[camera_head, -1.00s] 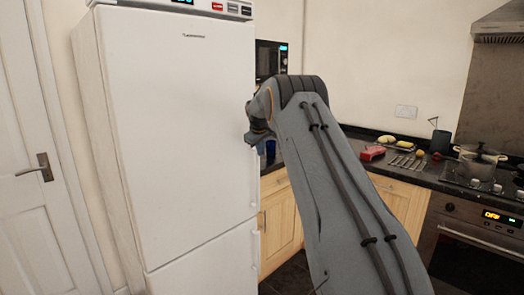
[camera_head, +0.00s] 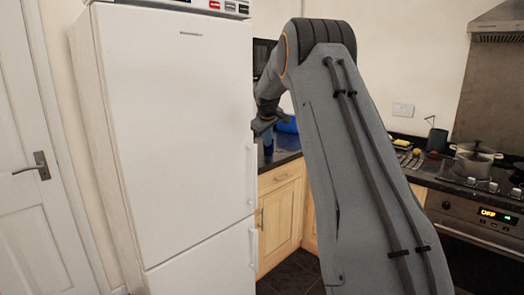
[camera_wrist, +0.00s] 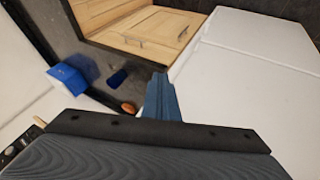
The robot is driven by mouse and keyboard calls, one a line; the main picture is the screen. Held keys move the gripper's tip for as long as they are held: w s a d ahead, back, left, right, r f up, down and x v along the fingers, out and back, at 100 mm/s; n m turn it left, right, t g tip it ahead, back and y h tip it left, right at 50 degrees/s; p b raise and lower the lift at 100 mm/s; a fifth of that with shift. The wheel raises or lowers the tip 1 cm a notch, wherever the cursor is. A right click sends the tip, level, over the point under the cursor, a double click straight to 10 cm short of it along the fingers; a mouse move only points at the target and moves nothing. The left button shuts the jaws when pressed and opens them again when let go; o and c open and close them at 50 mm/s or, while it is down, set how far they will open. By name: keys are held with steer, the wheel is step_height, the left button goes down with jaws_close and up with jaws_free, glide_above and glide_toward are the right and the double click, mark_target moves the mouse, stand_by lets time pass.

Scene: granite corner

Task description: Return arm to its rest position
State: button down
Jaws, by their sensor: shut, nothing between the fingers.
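My arm (camera_head: 350,150) stands in front of the counter, right of the fridge, in the head view. Its upper part bends down to the left toward the fridge's right edge. My gripper (camera_head: 262,125) is small and partly dark there, beside the fridge door edge and over the counter's left end. In the wrist view my gripper (camera_wrist: 160,85) shows as closed blue-grey fingers with nothing between them. It is apart from the counter and the cabinet below.
The white fridge (camera_head: 180,130) stands close left of my gripper. A dark counter (camera_head: 285,148) holds a blue object (camera_head: 287,125), also in the wrist view (camera_wrist: 72,75). A dark blue cup (camera_wrist: 117,77) stands near it. A pot (camera_head: 473,160) sits on the hob at right.

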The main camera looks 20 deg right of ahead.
steer(key=shift+s+d+r, duration=0.2)
steer(key=shift+s+r, duration=0.25)
steer(key=shift+r, duration=0.1)
steer(key=shift+s+d+r, duration=0.2)
steer(key=shift+s+r, duration=0.2)
steer(key=shift+r, duration=0.15)
steer(key=s+a+f+g+y, duration=0.1)
steer(key=s+a+f, duration=0.5)
steer(key=s+a, duration=0.3)
steer(key=s+a+f+m+g, duration=0.1)
steer(key=s+a+f, duration=0.3)
steer(key=s, duration=0.8)
steer(key=s+a+f+m+g+y, duration=0.1)
steer(key=s+a+f, duration=0.4)
steer(key=s+a, duration=0.3)
steer(key=s+a+f+m+g+y, duration=0.1)
steer(key=s+a+f, duration=0.3)
steer(key=s, duration=1.3)
steer(key=a+g, duration=0.1)
steer(key=a, duration=0.1)
steer(key=shift+a+f+m, duration=0.3)
steer(key=shift+a, duration=0.05)
steer(key=shift+s, duration=0.1)
